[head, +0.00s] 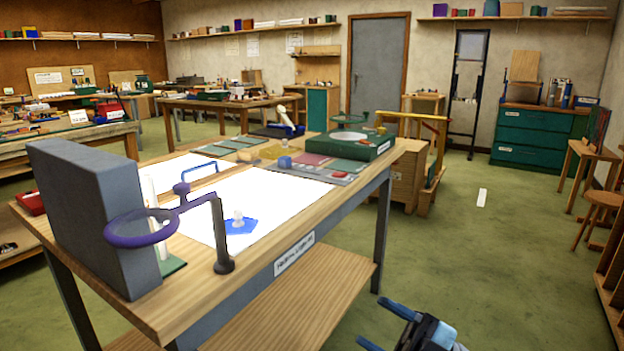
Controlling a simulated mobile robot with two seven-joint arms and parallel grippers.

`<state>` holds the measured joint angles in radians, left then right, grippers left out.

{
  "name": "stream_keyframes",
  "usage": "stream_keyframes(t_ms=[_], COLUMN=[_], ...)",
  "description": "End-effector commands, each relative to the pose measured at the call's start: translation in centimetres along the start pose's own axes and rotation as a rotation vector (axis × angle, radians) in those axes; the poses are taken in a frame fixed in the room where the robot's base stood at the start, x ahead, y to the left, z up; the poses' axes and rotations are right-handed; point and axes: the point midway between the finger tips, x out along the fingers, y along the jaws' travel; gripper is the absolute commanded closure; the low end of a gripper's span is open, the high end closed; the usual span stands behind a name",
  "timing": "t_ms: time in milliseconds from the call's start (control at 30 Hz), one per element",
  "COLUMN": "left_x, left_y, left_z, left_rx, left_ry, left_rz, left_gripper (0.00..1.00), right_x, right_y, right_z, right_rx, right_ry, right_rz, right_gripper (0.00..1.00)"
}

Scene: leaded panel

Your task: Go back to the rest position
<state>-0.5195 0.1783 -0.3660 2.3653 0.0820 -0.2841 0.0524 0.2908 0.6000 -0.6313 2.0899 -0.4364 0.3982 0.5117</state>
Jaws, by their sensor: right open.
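My right gripper (379,323) shows at the bottom, right of centre. Its two blue fingers are apart, and nothing shows between them. It appears in front of the green floor, to the right of the workbench's (190,305) lower shelf and apart from the bench top. My left gripper is out of the picture. On the bench, a blue glass piece (248,227) with a clear knob on it lies on a bright white panel (285,195).
A purple ring on a dark post (222,240) stands at the bench's near edge, beside a tall grey block (85,215). A green machine (372,151) stands at the far end. Open floor (480,260) lies right of the bench; a stool (600,205) stands at far right.

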Motion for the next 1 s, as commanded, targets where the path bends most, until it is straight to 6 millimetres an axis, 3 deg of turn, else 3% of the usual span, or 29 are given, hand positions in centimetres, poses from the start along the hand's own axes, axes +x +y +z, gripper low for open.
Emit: stream_keyframes(t_ms=[200,400,700,800,1000], left_x=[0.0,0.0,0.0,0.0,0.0], left_y=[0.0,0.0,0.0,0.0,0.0], left_z=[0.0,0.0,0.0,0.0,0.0], left_rx=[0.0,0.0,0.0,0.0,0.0], left_ry=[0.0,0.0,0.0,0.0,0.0], left_rz=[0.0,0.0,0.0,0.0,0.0], left_gripper=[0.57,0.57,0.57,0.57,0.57], right_x=[-6.8,-12.8,-18.8,-20.5,-17.4], right_y=[-4.3,-8.7,-14.1,-15.8,-15.2], right_z=[1.9,2.5,1.4,0.8,0.9], right_rx=[0.175,0.315,0.462,0.508,0.568], right_ry=[-0.283,-0.551,-0.826,-0.902,-0.827], right_rz=[0.206,0.291,0.296,0.284,0.409], right_gripper=[0.46,0.46,0.46,0.46,0.46])
